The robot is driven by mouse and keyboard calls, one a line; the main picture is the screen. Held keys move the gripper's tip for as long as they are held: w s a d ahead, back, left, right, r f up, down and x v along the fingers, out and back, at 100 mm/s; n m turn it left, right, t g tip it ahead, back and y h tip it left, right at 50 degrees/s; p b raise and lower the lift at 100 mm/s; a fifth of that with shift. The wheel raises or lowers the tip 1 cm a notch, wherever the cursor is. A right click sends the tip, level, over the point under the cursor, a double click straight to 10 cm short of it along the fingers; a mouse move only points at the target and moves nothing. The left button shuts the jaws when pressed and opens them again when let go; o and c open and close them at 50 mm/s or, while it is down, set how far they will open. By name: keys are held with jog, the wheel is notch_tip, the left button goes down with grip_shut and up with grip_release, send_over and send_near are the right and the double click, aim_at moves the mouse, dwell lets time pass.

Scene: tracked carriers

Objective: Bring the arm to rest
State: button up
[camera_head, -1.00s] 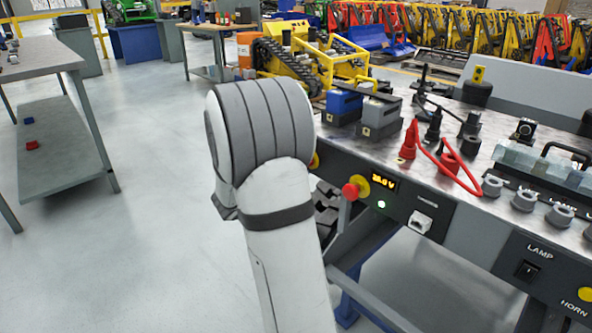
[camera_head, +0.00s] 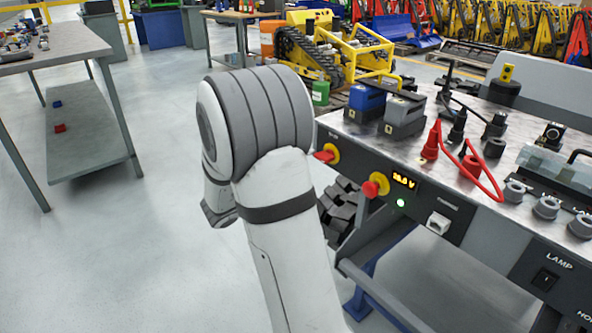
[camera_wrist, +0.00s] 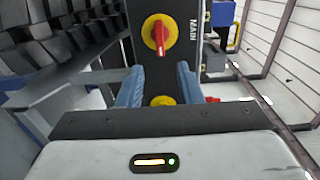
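My white and grey arm (camera_head: 285,230) stands in the middle of the head view, bent at a grey-banded joint. My gripper is hidden behind it there. In the wrist view my gripper (camera_wrist: 160,72) shows two blue fingers, spread apart with no object held between them. Beyond them is a dark panel with a red rotary switch on a yellow disc, marked MAIN (camera_wrist: 159,37). A round yellow part (camera_wrist: 163,101) shows between the fingers, nearer the palm. In the head view the red-handled switch (camera_head: 326,154) is just right of my arm.
The bench (camera_head: 350,128) close on the right carries blue and grey blocks (camera_head: 366,101), red and black plugs and a red cable (camera_head: 487,180). A side table (camera_head: 60,45) stands left; open floor lies between.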

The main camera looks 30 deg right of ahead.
jog(key=shift+r, duration=0.1)
jog(key=w+a+r+n+t+y+p, duration=0.4)
jog(key=a+r+n+t+y+p, duration=0.1)
jog(key=r+n+p, duration=0.25)
jog(key=w+a+r+n+t+y+p, duration=0.4)
jog(key=a+r+n+t+y+p, duration=0.15)
jog(key=r, duration=0.25)
jog(key=s+a+r+n+y+p, duration=0.3)
jog(key=a+r+n+y+p, duration=0.4)
jog(key=a+n, duration=0.25)
jog(key=s+a+r+n+g+p, duration=0.1)
jog(key=s+r+n+g+p, duration=0.1)
jog(key=s, duration=0.5)
jog(key=s+a+r+n+g+p, duration=0.1)
jog(key=s+r+n+g+p, duration=0.2)
jog(key=s+n+p, duration=0.3)
jog(key=s+a+r+n+g+p, duration=0.1)
jog(key=s+n+g+p, duration=0.3)
jog(key=s, duration=0.6)
jog(key=shift+r+n+p, duration=0.3)
jog(key=shift+r+n, duration=0.05)
jog(key=shift+r, duration=0.3)
